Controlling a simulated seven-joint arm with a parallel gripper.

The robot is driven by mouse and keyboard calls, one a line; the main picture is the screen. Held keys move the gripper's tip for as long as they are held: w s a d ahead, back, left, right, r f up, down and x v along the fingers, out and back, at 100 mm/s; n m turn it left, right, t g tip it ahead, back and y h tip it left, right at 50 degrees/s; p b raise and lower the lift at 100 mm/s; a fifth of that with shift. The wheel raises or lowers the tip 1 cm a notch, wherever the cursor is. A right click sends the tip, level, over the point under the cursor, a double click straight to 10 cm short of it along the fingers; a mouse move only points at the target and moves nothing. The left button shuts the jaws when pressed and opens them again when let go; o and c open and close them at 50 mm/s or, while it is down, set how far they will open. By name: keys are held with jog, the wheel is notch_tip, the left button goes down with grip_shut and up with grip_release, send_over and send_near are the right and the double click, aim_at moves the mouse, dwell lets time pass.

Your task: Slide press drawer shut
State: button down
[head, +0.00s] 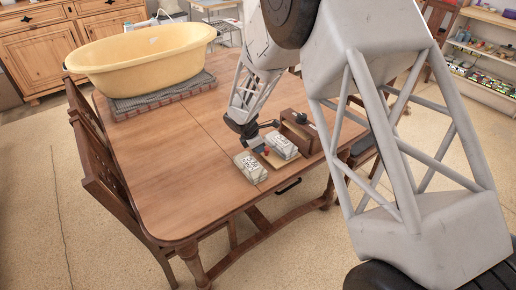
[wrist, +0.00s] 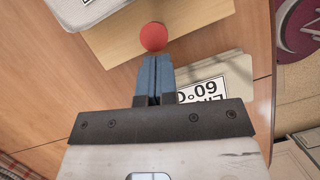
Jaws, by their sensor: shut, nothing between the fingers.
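The press drawer (wrist: 205,22) is a flat, light-wood piece with a round red knob (wrist: 153,37) on its near edge in the wrist view. In the head view the red knob (head: 267,151) is small, beside my gripper (head: 258,146). The drawer sits by the brown wooden press (head: 298,130) on the table and appears to stick out from it. My gripper's blue fingers (wrist: 157,60) are shut and empty, with their tips right at the knob. I cannot tell whether they touch it.
White labelled packs (head: 250,167) and (head: 281,145) lie close to the gripper. A large yellow tub (head: 140,58) stands on a rack at the table's far left. The table's (head: 175,160) left and middle are clear. A chair (head: 105,165) stands at its left side.

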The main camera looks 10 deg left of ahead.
aim_at(274, 141)
jog(key=w+d, duration=0.8)
jog(key=shift+w+d+f, duration=0.1)
jog(key=shift+w+d, duration=0.05)
jog(key=shift+d, duration=0.05)
jog(key=shift+a, duration=0.1)
dwell(0.3)
jog(key=shift+s+a, duration=0.35)
jog(key=shift+a, duration=0.15)
jog(key=a, duration=0.1)
jog(key=s, duration=0.1)
jog(key=a, duration=0.1)
jog(key=shift+s+a+r, duration=0.2)
jog(key=shift+a+r, duration=0.05)
jog(key=shift+a, duration=0.1)
jog(key=v, duration=0.9)
jog(key=shift+r, duration=0.4)
